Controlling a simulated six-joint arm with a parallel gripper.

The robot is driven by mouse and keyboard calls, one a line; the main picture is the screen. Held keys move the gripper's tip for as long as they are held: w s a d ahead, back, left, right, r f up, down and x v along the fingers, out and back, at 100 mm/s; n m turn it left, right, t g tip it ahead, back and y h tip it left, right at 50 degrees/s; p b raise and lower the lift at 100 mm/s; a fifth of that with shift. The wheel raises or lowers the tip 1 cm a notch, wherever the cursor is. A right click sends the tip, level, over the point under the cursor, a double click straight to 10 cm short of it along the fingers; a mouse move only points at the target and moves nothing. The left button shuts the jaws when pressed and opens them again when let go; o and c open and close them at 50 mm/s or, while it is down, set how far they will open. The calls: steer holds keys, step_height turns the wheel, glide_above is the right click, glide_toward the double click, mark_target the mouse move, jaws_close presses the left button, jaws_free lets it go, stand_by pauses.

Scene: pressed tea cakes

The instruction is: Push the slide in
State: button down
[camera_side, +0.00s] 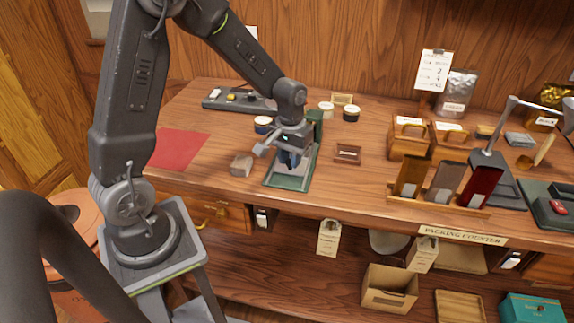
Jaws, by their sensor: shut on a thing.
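A green device (287,182) with a flat base and an upright back part stands near the front edge of the counter. My gripper (289,161) points down over its base, in front of the upright part. The jaws are shut on a small part there, with dark blue showing at the fingertips. My wrist and fingers hide most of that part, and I cannot make out the slide itself or how far in it sits.
A small grey-brown block (241,166) lies close left of the device, and a small brown tray (347,154) lies to its right. Round tins (351,113) stand behind. A red mat (179,149) lies at left. Wooden boxes and a rack (440,204) fill the right.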

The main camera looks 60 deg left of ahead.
steer(key=w+a, duration=0.4)
steer(key=w, duration=0.1)
steer(key=shift+a, duration=0.4)
steer(key=c, duration=1)
jaws_free()
steer(key=shift+o, duration=0.2)
steer(key=shift+s, duration=0.1)
step_height(320, 180, up, 14)
